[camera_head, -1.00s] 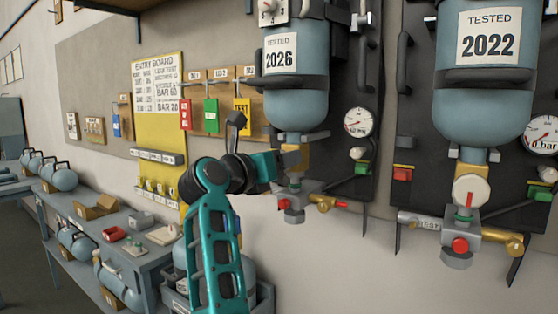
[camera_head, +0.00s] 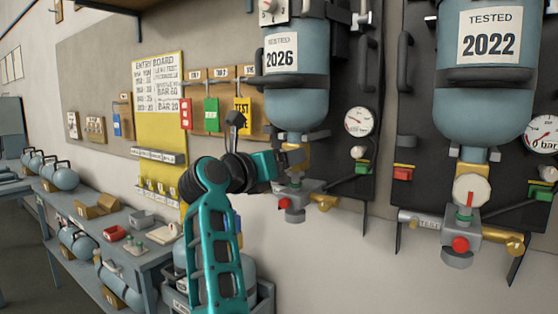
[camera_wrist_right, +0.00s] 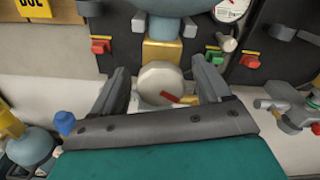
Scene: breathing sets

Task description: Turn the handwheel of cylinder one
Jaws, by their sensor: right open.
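The cylinder marked 2026 (camera_head: 296,85) hangs on a dark panel with its valve (camera_head: 302,196) below. Its cream handwheel (camera_wrist_right: 160,77) with a red pointer mark shows in the right wrist view; my gripper hides it in the head view. My right gripper (camera_wrist_right: 161,67) is open, with one finger on each side of the handwheel; I cannot tell whether they touch it. In the head view this gripper (camera_head: 292,160) is at the valve, below the cylinder neck. My left gripper is not in view.
A second cylinder marked 2022 (camera_head: 488,80) hangs at right, with its own handwheel (camera_head: 471,190). A pressure gauge (camera_head: 359,122) and a green block (camera_head: 362,167) sit right of the first valve. A workbench (camera_head: 150,257) with small items stands at lower left.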

